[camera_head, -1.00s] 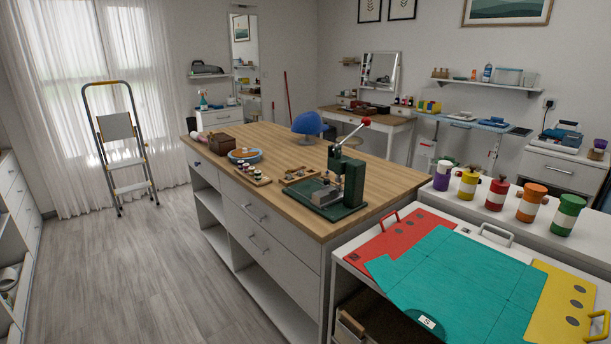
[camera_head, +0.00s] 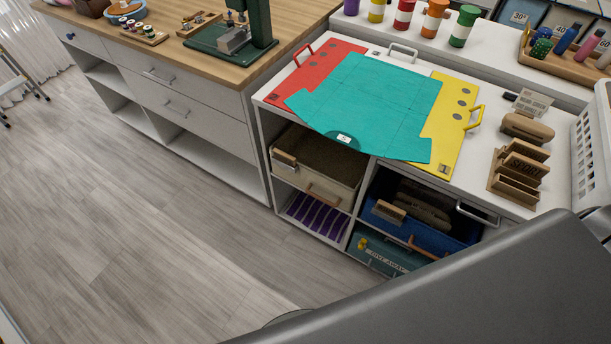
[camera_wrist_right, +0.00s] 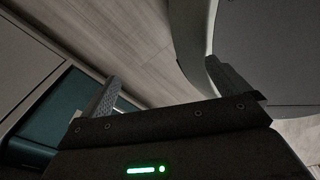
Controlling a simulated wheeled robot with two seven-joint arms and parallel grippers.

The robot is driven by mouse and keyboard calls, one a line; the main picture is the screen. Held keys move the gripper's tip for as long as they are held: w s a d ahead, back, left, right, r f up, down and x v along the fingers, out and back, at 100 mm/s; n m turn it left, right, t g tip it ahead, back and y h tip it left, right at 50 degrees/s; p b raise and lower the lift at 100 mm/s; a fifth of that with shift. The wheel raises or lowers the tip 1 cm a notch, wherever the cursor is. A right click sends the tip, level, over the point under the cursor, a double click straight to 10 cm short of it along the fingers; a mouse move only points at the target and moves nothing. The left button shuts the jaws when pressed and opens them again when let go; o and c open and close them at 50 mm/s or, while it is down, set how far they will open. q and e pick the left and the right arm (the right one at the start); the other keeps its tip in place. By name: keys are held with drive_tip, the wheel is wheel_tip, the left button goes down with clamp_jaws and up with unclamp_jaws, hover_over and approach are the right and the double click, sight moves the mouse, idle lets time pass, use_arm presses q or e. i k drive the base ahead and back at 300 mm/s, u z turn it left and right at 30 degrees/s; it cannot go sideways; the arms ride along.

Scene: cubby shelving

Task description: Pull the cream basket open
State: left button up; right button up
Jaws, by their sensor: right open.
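The cream basket (camera_head: 327,181) sits in the upper left cubby of the white shelving unit (camera_head: 362,176), under the worktop. It has a wooden handle (camera_head: 323,197) on its front and a wooden tag (camera_head: 285,158) at its left. My right gripper (camera_wrist_right: 165,88) shows in the right wrist view with its two fingers wide apart and nothing between them. Floor planks and a teal bin (camera_wrist_right: 50,108) show beyond it; the cream basket is not visible there. In the head view my arm fills the lower right and hides its gripper. My left gripper is not in view.
Right of the cream basket is a blue bin (camera_head: 418,228). Below are a purple-striped bin (camera_head: 316,214) and a teal giveaway bin (camera_head: 385,253). A teal sheet (camera_head: 375,100) overhangs the worktop edge. The wooden floor (camera_head: 150,230) in front at left is clear.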

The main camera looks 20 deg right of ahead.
sight(330, 171)
drive_tip(key=u, duration=0.25)
drive_tip(key=k, duration=0.45)
drive_tip(key=z, duration=1.2)
